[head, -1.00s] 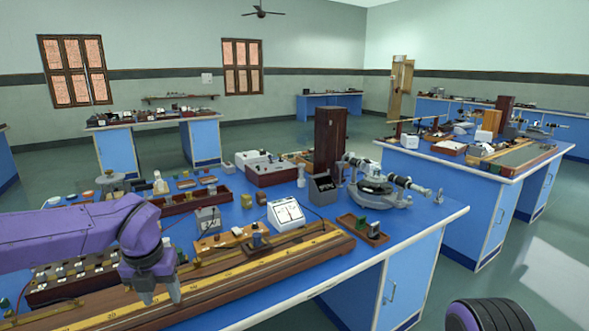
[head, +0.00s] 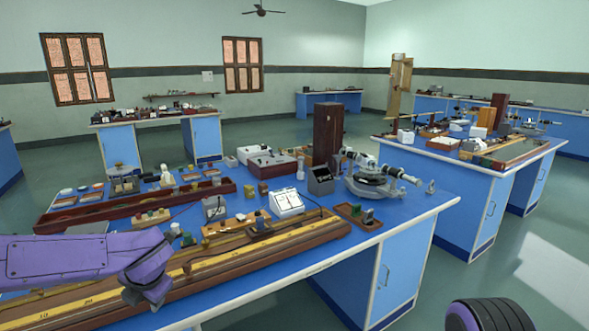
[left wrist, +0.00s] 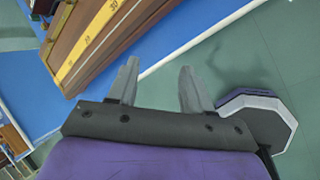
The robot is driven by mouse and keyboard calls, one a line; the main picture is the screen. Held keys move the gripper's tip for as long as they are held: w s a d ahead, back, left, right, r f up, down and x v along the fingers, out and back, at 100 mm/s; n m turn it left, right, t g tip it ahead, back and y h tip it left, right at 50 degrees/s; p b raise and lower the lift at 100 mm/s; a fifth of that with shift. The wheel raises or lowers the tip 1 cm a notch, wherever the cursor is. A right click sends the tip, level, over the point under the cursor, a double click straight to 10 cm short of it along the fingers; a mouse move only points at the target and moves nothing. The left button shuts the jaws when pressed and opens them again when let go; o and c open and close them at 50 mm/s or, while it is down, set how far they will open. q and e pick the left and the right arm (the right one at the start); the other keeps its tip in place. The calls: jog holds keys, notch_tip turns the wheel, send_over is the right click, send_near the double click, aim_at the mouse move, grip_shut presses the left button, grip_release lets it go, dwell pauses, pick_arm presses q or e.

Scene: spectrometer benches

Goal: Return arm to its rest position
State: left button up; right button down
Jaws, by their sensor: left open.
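My left arm (head: 75,258) is purple and comes in from the left, over the near edge of the blue bench. Its gripper end (head: 146,284) is low in the head view, in front of the long wooden metre bridge (head: 215,262); the fingertips are hard to make out there. In the left wrist view the left gripper's two grey fingers (left wrist: 158,85) are apart with nothing between them. Below them lie the bench edge and green floor, with the metre bridge (left wrist: 95,35) off to the upper left. My right gripper is not in view.
The blue bench (head: 415,208) holds a spectrometer (head: 372,180), a white meter (head: 287,204), a dark wooden box (head: 327,135) and a long tray (head: 130,208). Another blue bench (head: 500,180) stands to the right. Green floor (head: 500,265) lies free between and before them.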

pick_arm(q)
jog(key=s+f+m+t+y, duration=0.15)
jog(key=s+f+m, duration=0.25)
jog(key=f+m, duration=0.5)
jog(key=s+f+m+t, duration=0.2)
jog(key=s+f+m, duration=0.3)
jog(key=f+m, duration=0.45)
jog(key=s+f+m+g, duration=0.1)
jog(key=s+f, duration=0.3)
jog(key=s, duration=0.4)
jog(key=s+d+f+m+g+h, duration=0.1)
jog(key=s+f+m, duration=0.3)
jog(key=s, duration=0.3)
jog(key=s+d+f+m+g+h, duration=0.1)
jog(key=s+f+m+g, duration=0.1)
jog(key=s+f, duration=0.4)
jog(key=s, duration=0.2)
jog(key=shift+s, duration=0.35)
jog(key=shift+w+h, duration=0.1)
jog(key=shift+h, duration=0.15)
